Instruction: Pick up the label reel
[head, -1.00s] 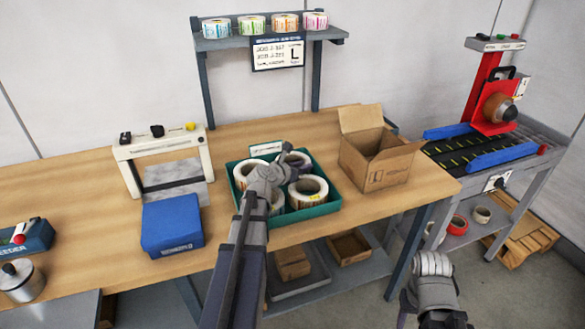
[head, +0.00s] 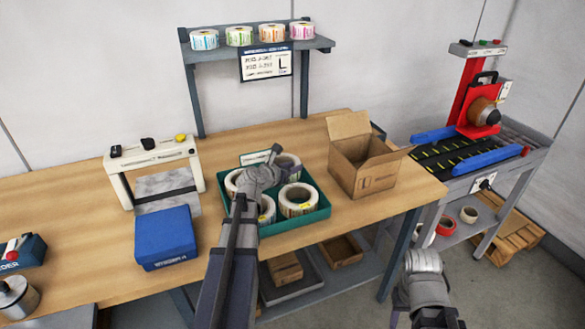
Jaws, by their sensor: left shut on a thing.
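A green tray (head: 322,212) on the wooden bench holds several white label reels. One reel (head: 298,199) sits at its front right, one (head: 232,183) at its left, and one (head: 266,208) at the front, partly behind my arm. My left gripper (head: 276,156) is over the tray, shut on the back right label reel (head: 290,166). The gripper covers part of that reel, and I cannot tell whether it is clear of the tray floor. My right gripper (head: 422,263) is low at the right, in front of the bench; its jaws cannot be made out.
An open cardboard box (head: 362,170) stands right of the tray. A blue box (head: 165,237) and a white frame device (head: 153,159) stand left. A shelf (head: 258,47) with coloured reels is behind. The red rewinder (head: 473,105) is at the far right. Bare bench lies behind the tray.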

